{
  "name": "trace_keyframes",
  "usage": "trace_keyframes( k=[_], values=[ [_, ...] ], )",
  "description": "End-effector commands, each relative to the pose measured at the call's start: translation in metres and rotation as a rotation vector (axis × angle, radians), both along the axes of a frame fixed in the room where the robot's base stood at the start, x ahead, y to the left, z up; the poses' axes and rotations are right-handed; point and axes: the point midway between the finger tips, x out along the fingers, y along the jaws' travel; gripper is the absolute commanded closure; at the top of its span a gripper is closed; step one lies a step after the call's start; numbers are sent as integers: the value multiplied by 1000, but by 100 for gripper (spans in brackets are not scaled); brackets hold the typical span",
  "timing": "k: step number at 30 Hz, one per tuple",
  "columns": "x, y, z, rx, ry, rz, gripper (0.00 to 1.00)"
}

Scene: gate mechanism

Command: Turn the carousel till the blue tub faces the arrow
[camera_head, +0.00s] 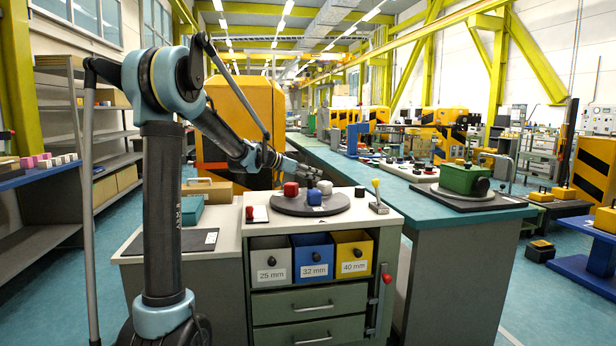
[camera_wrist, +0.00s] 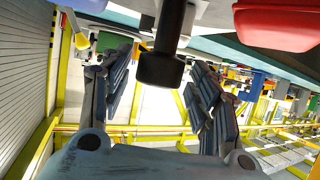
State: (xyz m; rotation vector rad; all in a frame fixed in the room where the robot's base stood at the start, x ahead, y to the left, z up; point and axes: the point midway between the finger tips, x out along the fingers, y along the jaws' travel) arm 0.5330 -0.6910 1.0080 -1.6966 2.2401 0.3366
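The carousel is a dark round disc (camera_head: 343,207) on top of the grey cabinet. A red tub (camera_head: 290,189) stands at its left, a blue tub (camera_head: 314,198) at its front and a pale grey tub (camera_head: 325,187) towards the right. My gripper (camera_head: 309,173) is above the disc's back half. In the wrist view its fingers (camera_wrist: 162,88) are spread, with a black knob (camera_wrist: 165,70) on a dark post between them; I see no clear contact. The red tub also shows there (camera_wrist: 280,22). I cannot make out the arrow.
A small plate with a red part (camera_head: 256,214) lies left of the disc. A yellow-knobbed lever (camera_head: 377,196) stands to its right. Grey, blue and yellow drawers (camera_head: 312,258) and a red-handled lever (camera_head: 386,279) are below. A teal-topped bench (camera_head: 400,178) runs behind, to the right.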

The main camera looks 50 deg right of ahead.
Motion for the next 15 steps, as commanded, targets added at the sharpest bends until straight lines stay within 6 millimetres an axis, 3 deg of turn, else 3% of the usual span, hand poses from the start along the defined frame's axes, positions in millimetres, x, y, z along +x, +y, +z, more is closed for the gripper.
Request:
trace_keyframes(
  k=[8,15],
  values=[
    [-2,1,0,0,0,-3,44],
    [5,26,10,1,0,-2,44]
  ],
)
